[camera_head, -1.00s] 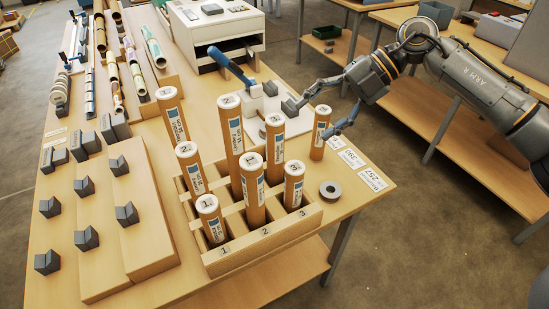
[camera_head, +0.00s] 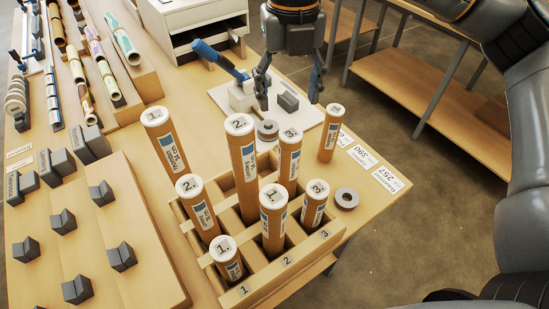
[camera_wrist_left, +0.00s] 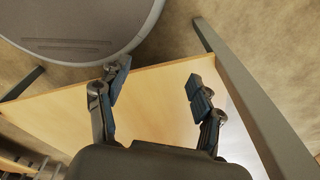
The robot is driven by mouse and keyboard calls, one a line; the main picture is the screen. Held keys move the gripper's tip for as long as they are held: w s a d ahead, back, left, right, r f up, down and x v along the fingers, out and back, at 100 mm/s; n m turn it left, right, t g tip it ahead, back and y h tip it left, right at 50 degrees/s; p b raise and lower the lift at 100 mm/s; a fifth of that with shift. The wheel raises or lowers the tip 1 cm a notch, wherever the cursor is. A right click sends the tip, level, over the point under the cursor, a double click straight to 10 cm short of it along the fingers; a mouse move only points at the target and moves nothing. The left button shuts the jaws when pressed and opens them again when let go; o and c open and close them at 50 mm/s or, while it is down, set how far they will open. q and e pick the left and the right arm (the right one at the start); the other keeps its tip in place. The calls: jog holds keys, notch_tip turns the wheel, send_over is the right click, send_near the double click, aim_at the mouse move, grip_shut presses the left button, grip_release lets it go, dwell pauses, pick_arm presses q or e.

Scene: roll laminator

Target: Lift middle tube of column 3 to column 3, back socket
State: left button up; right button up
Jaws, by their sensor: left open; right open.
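The wooden tube rack (camera_head: 300,255) is numbered 1, 2, 3 along its front. In column 3, a brown capped tube (camera_head: 290,158) appears to stand in the middle socket, upright. A shorter tube (camera_head: 314,206) marked 3 stands in front of it. The column 3 back socket is hidden behind tubes. My right gripper (camera_head: 290,100) is open and empty, pointing down beyond and above the middle tube, apart from it. In the left wrist view my left gripper (camera_wrist_left: 160,82) is open and empty above a wooden surface; it is outside the head view.
One tube (camera_head: 331,135) stands outside the rack at the right back. A grey ring (camera_head: 346,198) and number cards (camera_head: 364,157) lie at the right edge. A blue-handled device (camera_head: 222,62) stands behind; grey blocks (camera_head: 63,222) sit left.

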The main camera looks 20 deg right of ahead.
aim_at(291, 134)
jog(key=f, duration=0.1)
jog(key=s+f+p, duration=0.1)
jog(key=f, duration=0.3)
jog(key=shift+s+d+f+p, duration=0.2)
jog(key=shift+s+d+p, duration=0.1)
jog(key=shift+d+p, duration=0.1)
jog(key=shift+w+a+f, duration=0.1)
jog(key=shift+w+f, duration=0.05)
jog(key=shift+f, duration=0.45)
jog(key=shift+w+a+f, duration=0.1)
jog(key=shift+f, duration=0.45)
jog(key=shift+w+f+p, duration=0.1)
jog(key=shift+f+p, duration=0.1)
jog(key=shift+p, duration=0.1)
notch_tip(291, 134, down, 2)
jog(key=shift+d+f+p, duration=0.1)
jog(key=shift+f+p, duration=0.05)
jog(key=shift+p, duration=1.1)
notch_tip(291, 134, down, 2)
jog(key=shift+f+p, duration=0.15)
jog(key=shift+p, duration=0.2)
jog(key=shift+w+f, duration=0.1)
jog(key=shift+f, duration=0.15)
pick_arm(q)
notch_tip(291, 134, up, 6)
jog(key=s, duration=0.3)
jog(key=shift+d+f, duration=0.2)
jog(key=shift+d, duration=0.2)
pick_arm(e)
grip_shut()
